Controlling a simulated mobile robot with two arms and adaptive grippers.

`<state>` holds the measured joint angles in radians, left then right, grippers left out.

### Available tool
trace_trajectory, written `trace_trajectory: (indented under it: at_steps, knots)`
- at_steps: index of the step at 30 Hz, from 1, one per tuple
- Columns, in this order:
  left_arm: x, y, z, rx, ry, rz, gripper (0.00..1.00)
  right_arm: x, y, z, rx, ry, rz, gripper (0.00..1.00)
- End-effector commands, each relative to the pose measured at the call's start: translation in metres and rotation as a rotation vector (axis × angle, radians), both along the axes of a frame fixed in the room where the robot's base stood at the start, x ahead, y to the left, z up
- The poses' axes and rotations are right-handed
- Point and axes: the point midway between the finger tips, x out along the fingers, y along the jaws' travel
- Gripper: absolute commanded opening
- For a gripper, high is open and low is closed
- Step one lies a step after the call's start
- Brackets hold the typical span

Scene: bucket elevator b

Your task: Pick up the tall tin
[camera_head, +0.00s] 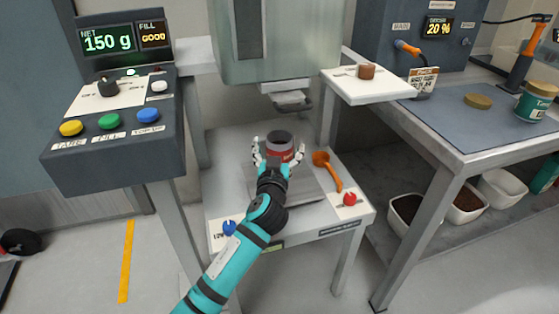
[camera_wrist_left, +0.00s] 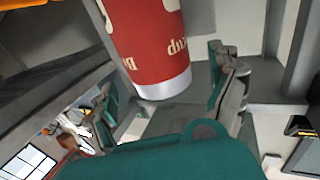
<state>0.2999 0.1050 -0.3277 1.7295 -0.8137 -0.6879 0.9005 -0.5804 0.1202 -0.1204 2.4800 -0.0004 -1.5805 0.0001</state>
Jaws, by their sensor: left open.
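A red tin with white lettering and a dark top (camera_head: 279,142) stands upright on the low stand below the grey machine. It also fills the upper middle of the left wrist view (camera_wrist_left: 150,45), with its silver bottom rim showing. My left gripper (camera_head: 278,157) reaches it from the front, with one finger on each side of the tin. The fingers are apart in the left wrist view (camera_wrist_left: 170,95), and the tin is between or just ahead of them. I cannot tell whether either finger touches it. My right gripper is not in view.
An orange scoop (camera_head: 327,169) and a red knob (camera_head: 349,199) are close on the right of the stand. A blue knob (camera_head: 229,228) is at its front left. The machine's spout (camera_head: 291,99) hangs above and behind the tin. A control box (camera_head: 113,120) stands left.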

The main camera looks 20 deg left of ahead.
Motion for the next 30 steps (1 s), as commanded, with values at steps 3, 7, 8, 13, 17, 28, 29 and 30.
trace_trajectory:
  at_steps: [3,7,8,13,17,28,29,30]
  knots:
    - [0.019,0.004,0.000,0.002,-0.001,0.000,0.91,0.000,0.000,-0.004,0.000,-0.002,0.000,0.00]
    - [0.030,0.006,0.000,0.000,-0.001,-0.001,0.91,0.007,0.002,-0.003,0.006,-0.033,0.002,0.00]
    - [0.030,0.007,0.000,0.000,0.000,-0.001,0.91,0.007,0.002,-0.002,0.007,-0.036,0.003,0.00]
    - [0.031,0.007,0.000,-0.001,0.001,-0.001,0.91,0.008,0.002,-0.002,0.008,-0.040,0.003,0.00]
    - [0.031,0.006,0.000,-0.001,0.001,-0.001,0.79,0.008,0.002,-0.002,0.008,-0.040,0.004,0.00]
    - [0.030,0.006,0.000,-0.001,0.001,-0.001,0.38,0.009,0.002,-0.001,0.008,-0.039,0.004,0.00]
    - [0.030,0.006,0.000,0.000,0.001,-0.001,0.38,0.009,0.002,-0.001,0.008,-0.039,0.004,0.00]
    - [0.031,0.006,0.001,-0.001,-0.002,-0.001,0.38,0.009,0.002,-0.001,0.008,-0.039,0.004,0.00]
